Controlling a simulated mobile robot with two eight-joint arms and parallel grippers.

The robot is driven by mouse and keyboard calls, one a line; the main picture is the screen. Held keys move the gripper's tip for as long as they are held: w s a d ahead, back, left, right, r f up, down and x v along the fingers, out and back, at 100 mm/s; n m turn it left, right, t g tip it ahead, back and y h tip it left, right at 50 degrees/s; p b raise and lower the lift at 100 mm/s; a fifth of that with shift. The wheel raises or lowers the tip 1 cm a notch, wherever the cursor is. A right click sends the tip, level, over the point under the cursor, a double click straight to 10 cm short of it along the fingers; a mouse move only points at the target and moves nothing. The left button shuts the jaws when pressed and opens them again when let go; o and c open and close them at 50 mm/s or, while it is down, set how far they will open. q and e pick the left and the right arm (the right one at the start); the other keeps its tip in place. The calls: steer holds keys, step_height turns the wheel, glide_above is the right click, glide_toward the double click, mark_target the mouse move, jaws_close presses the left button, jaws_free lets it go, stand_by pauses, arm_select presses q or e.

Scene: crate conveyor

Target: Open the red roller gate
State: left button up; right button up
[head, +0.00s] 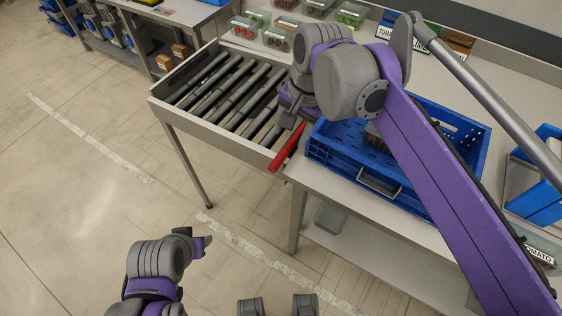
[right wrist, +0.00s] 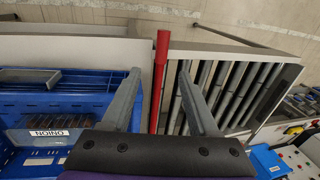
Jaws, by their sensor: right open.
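The red roller gate (head: 288,147) is a red bar across the end of the roller conveyor (head: 172,101), on the side facing the blue crate. It also shows upright in the middle of the right wrist view (right wrist: 161,75). My right gripper (right wrist: 158,72) is open, with one finger on each side of the bar in that view; I cannot tell whether either finger touches it. In the head view the right gripper (head: 289,112) is over the bar's far end, partly hidden by its own wrist.
A blue crate (head: 332,150) stands on the table right beside the gate; a labelled bin shows inside it (right wrist: 50,134). Several clear bins of produce (head: 277,40) stand behind the rollers. The rollers are empty where visible. The floor at left is clear.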

mark_target(281, 157)
steer(key=f, duration=0.3)
steer(key=w+a+f, duration=0.1)
steer(key=f, duration=0.3)
steer(key=a+f+b, duration=0.1)
steer(key=f, duration=0.2)
steer(key=shift+w+f, duration=0.2)
steer(key=shift+f, duration=0.05)
jaws_close()
stand_by(1.1)
